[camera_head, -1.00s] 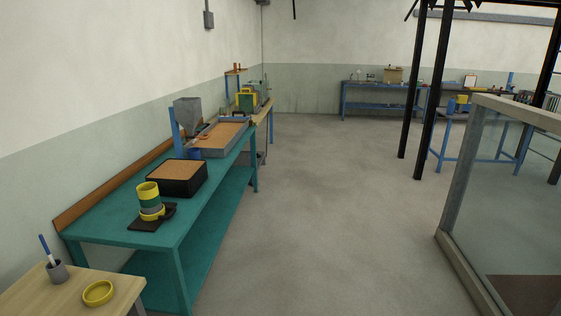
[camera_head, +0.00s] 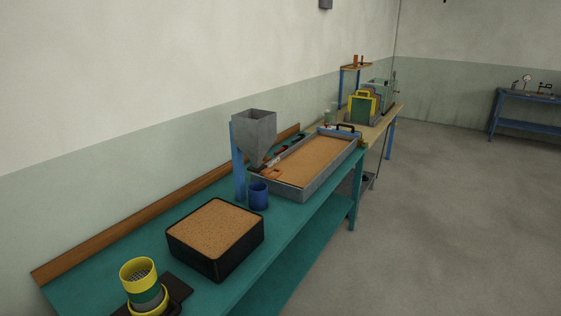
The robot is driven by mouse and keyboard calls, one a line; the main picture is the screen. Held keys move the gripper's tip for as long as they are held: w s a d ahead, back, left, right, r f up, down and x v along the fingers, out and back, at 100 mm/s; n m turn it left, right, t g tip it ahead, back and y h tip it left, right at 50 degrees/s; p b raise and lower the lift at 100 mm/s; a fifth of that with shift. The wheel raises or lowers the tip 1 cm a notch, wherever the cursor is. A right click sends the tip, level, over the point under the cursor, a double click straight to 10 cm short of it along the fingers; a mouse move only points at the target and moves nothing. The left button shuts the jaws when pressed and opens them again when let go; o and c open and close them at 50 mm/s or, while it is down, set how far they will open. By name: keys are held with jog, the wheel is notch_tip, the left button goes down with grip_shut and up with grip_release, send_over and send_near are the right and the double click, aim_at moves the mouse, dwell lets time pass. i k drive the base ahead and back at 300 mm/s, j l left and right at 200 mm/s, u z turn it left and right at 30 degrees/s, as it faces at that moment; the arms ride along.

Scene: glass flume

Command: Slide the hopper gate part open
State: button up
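The grey hopper (camera_head: 255,132) is a tapered metal funnel held up on a blue post (camera_head: 237,160) near the back of the teal bench. A small orange part (camera_head: 272,173) shows to the right below the funnel; I cannot tell whether it belongs to the gate. The gate itself is too small to make out, so its position is unclear. A blue cup (camera_head: 258,195) stands below the hopper. My gripper is not in view.
A sand-filled black box (camera_head: 222,268) and yellow-green sieves (camera_head: 138,272) stand on the teal bench (camera_head: 305,215). A long grey tray (camera_head: 318,187) of sand lies right of the hopper. The floor (camera_head: 440,200) to the right is clear.

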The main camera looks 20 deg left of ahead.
aim_at(265, 171)
jog(key=i+u, duration=0.25)
jog(key=i, duration=0.4)
jog(key=i+l+u, duration=0.1)
jog(key=i+u, duration=0.2)
jog(key=i, duration=0.35)
jog(key=i+u, duration=0.3)
jog(key=u, duration=0.15)
jog(key=i+u, duration=0.25)
jog(key=u, duration=0.25)
jog(key=i+l+u, duration=0.2)
jog(key=u, duration=0.25)
jog(key=i+l+u, duration=0.1)
jog(key=u, duration=0.15)
jog(key=i+l+u, duration=0.1)
jog(key=i+u, duration=0.15)
jog(key=i, duration=0.05)
